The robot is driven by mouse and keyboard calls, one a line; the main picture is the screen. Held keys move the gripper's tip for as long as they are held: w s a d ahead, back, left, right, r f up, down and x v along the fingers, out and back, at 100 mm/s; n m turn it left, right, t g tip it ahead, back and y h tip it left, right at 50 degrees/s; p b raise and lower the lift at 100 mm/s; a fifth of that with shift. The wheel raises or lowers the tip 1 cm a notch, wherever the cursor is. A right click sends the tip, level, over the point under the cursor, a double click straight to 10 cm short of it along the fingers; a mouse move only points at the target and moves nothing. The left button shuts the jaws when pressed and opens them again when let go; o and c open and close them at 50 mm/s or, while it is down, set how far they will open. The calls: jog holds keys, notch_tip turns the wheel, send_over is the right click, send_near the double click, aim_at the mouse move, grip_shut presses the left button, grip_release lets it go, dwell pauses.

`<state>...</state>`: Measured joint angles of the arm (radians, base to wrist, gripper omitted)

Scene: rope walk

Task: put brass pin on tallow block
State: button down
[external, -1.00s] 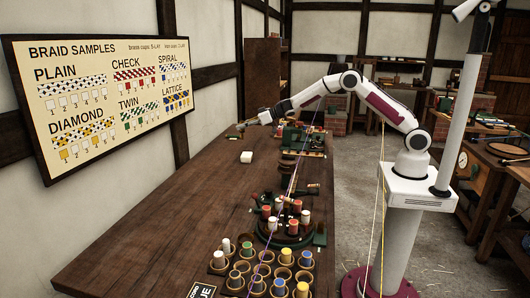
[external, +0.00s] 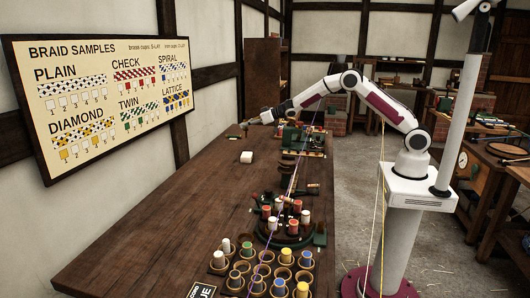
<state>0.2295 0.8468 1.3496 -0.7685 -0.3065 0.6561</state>
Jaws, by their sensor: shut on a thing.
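The tallow block (external: 246,157) is a small white block lying on the dark wooden table, left of the table's middle line. My gripper (external: 245,124) is at the far end of the table, above and beyond the block in the picture and apart from it. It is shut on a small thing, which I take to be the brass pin. The pin is too small at this distance to make out clearly.
A green machine (external: 304,138) stands right of my gripper. Several cups with coloured bobbins (external: 262,272) fill the table's near end, below a round green bobbin stand (external: 287,232). The table (external: 180,215) is clear at left.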

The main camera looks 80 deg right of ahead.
aim_at(246, 135)
jog(key=shift+f, duration=3)
jog(key=shift+f, duration=0.1)
jog(key=shift+f, duration=1.75)
jog(key=shift+f, duration=0.1)
jog(key=c, duration=1.9)
grip_release()
jog(key=shift+f, duration=0.1)
jog(key=shift+r, duration=0.2)
jog(key=shift+s+r, duration=0.1)
jog(key=shift+s, duration=0.25)
jog(key=shift+v, duration=5.65)
